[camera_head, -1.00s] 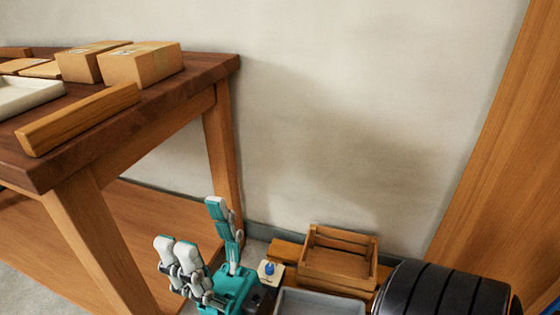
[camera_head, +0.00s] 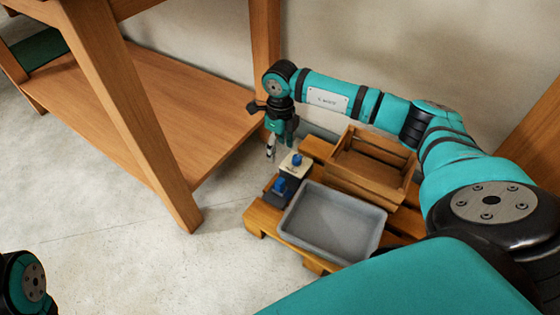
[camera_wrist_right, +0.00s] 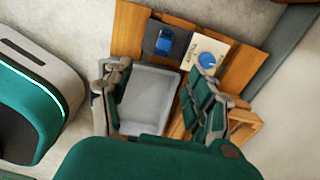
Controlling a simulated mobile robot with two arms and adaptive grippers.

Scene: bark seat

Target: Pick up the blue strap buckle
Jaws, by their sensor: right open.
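Two small blue pieces lie at the left end of the wooden pallet. One blue piece (camera_head: 280,185) is on a dark block and shows in the right wrist view (camera_wrist_right: 164,42). The other, rounder blue piece (camera_head: 297,159) is on a cream block and also shows there (camera_wrist_right: 207,60). I cannot tell for sure which is the strap buckle; the one on the dark block looks more angular. My right gripper (camera_head: 279,146) is open and empty, fingers down, behind and left of the cream block. In the wrist view the open fingers (camera_wrist_right: 158,97) frame the grey bin. My left gripper is out of view.
A grey bin (camera_head: 330,222) and a wooden crate (camera_head: 372,165) stand on the pallet (camera_head: 262,218), right of the blue pieces. A wooden table leg (camera_head: 140,130) and low shelf (camera_head: 185,100) are to the left. The floor (camera_head: 150,255) in front is clear.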

